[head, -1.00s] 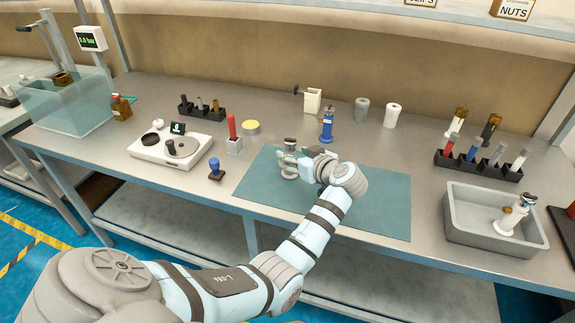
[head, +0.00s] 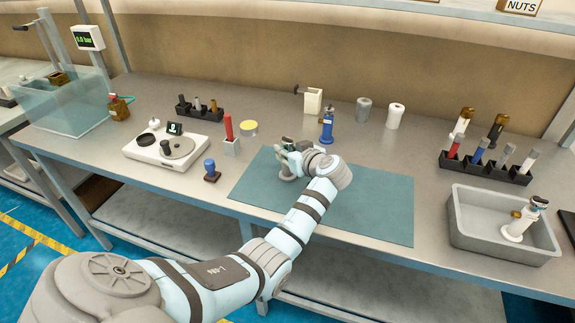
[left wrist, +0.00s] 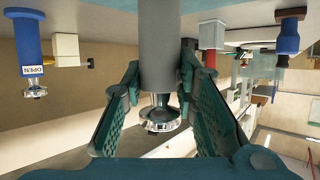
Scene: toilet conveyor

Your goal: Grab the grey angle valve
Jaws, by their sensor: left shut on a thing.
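The grey angle valve (head: 286,174) stands upright on the teal mat (head: 375,205), partly hidden by my left gripper. In the left wrist view, its grey body (left wrist: 158,45) and shiny metal end sit between the two fingers. My left gripper (head: 295,152) is shut on the valve at its upper part, with the finger pads (left wrist: 158,95) on either side. My right gripper is not in view.
A grey bin (head: 470,229) holding a white fitting (head: 520,222) stands at the right. The mat's right part is clear.

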